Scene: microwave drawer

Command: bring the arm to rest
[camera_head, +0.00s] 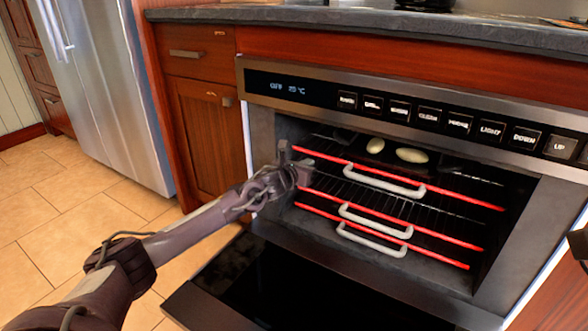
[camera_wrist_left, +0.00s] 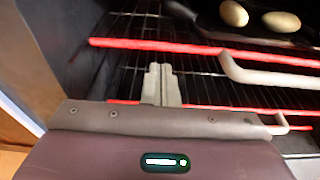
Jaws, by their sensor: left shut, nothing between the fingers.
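My left arm comes in from the left in the head view, and its gripper (camera_head: 296,167) is at the left side of the open oven (camera_head: 262,145). The gripper is shut and empty in front of the left ends of the racks. In the left wrist view the closed fingers (camera_wrist_left: 160,84) point toward the dark wire racks. My right gripper is not in view; only a dark piece shows at the right edge of the head view.
The oven door (camera_head: 262,282) is folded down in front. Racks with red front bars and pale handles (camera_head: 385,182) fill the cavity. Two pale oval items (camera_head: 411,155) lie on a dark tray on the top rack. A fridge (camera_head: 110,85) stands left; tiled floor (camera_head: 70,200) is clear.

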